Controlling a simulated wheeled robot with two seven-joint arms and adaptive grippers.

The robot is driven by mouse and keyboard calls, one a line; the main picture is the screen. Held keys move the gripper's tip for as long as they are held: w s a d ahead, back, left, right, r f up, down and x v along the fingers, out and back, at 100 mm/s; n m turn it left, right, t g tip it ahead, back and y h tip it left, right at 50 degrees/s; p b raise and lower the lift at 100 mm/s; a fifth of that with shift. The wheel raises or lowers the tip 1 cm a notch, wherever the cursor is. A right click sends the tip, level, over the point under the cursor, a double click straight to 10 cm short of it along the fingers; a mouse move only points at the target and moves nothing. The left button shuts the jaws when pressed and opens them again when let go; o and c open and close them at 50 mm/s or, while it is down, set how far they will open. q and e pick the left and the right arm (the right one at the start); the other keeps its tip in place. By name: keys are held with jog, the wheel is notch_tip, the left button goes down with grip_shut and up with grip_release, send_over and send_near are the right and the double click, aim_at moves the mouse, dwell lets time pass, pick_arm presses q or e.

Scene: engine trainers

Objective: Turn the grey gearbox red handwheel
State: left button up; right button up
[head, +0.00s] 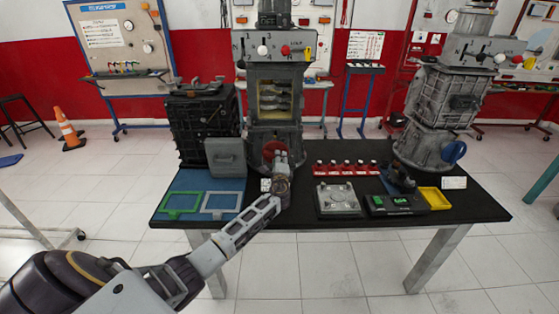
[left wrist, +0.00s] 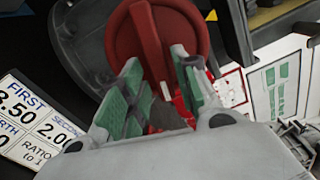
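The grey gearbox (head: 283,75) stands upright at the back middle of the black table. Its red handwheel (head: 271,147) is low on the front, partly hidden by my left gripper (head: 279,163). In the left wrist view the red handwheel (left wrist: 122,38) fills the top middle, with a raised bar across it. My left gripper (left wrist: 156,62) has its green-padded fingers apart, one on either side of the lower part of that bar. Gaps show between bar and fingers; contact is not clear. My right gripper is not in view.
A black gearbox (head: 200,128) and grey cover (head: 226,157) stand to the left. Green and grey frames (head: 182,203) lie on a blue mat. A grey plate (head: 338,199), yellow tray (head: 436,198) and second gearbox with blue handwheel (head: 453,151) are to the right.

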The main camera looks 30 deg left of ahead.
pick_arm(q)
jog(key=shift+s, duration=0.15)
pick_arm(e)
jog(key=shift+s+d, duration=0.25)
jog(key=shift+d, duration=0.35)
pick_arm(q)
jog(key=v, duration=1.1)
jog(key=shift+s+d, duration=0.25)
jog(key=shift+d, duration=0.05)
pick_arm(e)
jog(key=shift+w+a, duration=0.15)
